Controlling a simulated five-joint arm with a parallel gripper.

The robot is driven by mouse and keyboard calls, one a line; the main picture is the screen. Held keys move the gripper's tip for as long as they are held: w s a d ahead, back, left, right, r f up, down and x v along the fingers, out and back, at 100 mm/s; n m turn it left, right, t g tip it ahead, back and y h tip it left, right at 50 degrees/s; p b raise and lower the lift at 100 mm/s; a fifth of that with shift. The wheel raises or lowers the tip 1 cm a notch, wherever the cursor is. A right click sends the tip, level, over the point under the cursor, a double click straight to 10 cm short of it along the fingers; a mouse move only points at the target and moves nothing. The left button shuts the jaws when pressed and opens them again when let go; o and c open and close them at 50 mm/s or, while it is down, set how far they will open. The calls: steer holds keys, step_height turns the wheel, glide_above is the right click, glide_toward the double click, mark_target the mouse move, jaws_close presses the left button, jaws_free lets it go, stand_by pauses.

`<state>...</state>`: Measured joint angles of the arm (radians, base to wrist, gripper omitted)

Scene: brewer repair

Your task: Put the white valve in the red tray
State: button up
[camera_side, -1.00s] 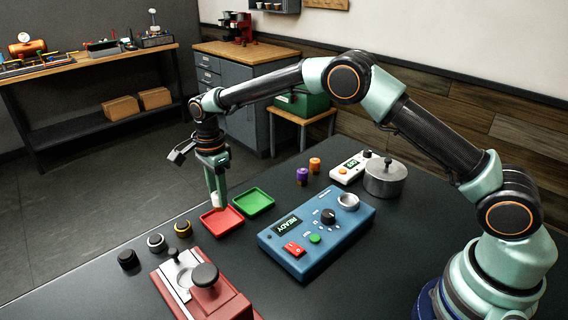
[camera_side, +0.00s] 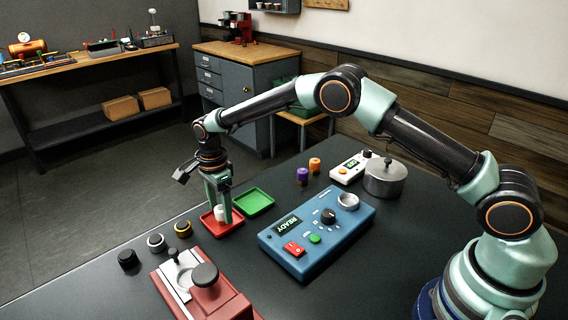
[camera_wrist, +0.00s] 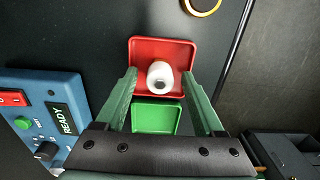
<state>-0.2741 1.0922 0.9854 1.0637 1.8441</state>
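The white valve (camera_side: 219,213) sits in the red tray (camera_side: 231,227). In the wrist view the valve (camera_wrist: 160,76) shows as a white rounded piece with a dark centre, inside the rim of the red tray (camera_wrist: 143,48). My gripper (camera_side: 222,212) is low over the tray with its fingers on either side of the valve. In the wrist view my gripper (camera_wrist: 159,78) is open, with a gap between each finger and the valve.
A green tray (camera_side: 254,202) adjoins the red one. A blue control box (camera_side: 318,228) stands to the right. A red-and-white device (camera_side: 205,290) is at the front. Several dark ring-topped knobs (camera_side: 156,242) lie to the left. Purple (camera_side: 302,176) and orange (camera_side: 315,165) pieces stand behind.

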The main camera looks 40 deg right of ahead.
step_height(320, 180, up, 12)
step_height(320, 180, up, 7)
steer(key=n+t, duration=0.1)
steer(key=n, duration=0.2)
glide_above(220, 208)
steer(key=s+d, duration=0.3)
steer(key=d, duration=0.1)
steer(key=s+d+r+n+t, duration=0.2)
steer(key=s+d+r+n, duration=0.3)
steer(key=s+r+n, duration=0.15)
steer(key=s+d+f+n+t, duration=0.1)
steer(key=s+d+n, duration=0.2)
steer(key=s, duration=0.4)
steer(key=s+d+f+n+t, duration=0.1)
steer(key=s+d+n, duration=0.2)
steer(key=s+n, duration=0.2)
steer(key=s, duration=0.3)
steer(key=shift+s+f+t, duration=0.25)
steer(key=shift+f+t, duration=0.05)
steer(key=shift+f, duration=0.1)
